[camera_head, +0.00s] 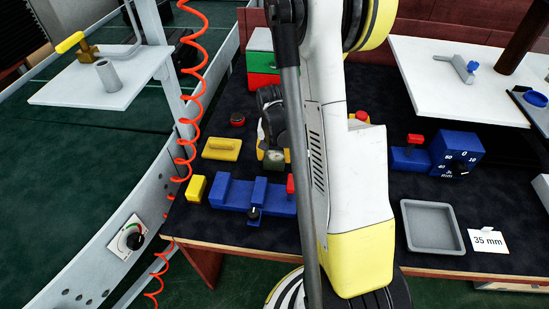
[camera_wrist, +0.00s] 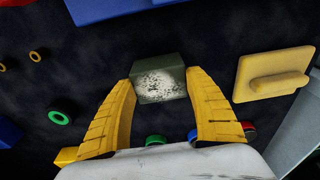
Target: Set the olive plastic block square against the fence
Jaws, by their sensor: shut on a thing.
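The olive block (camera_wrist: 160,71) is dark green, with a pale speckled patch on the face toward the wrist camera. My gripper (camera_wrist: 160,84) has its two yellow fingers on either side of it, shut on it near the fingertips. In the head view the block (camera_head: 274,160) shows small below my gripper (camera_head: 273,152), partly hidden by my arm. I cannot tell whether it touches the dark mat. A long blue fixture (camera_head: 228,193) with a black knob lies just in front of it, apart from the block; I cannot tell for sure whether it is the fence.
A yellow block with a raised bar (camera_head: 222,148) and a small yellow block (camera_head: 195,188) lie to the left. A coiled red hose (camera_head: 188,110) hangs further left. To the right are a blue dial box (camera_head: 454,150) and a grey tray (camera_head: 432,226).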

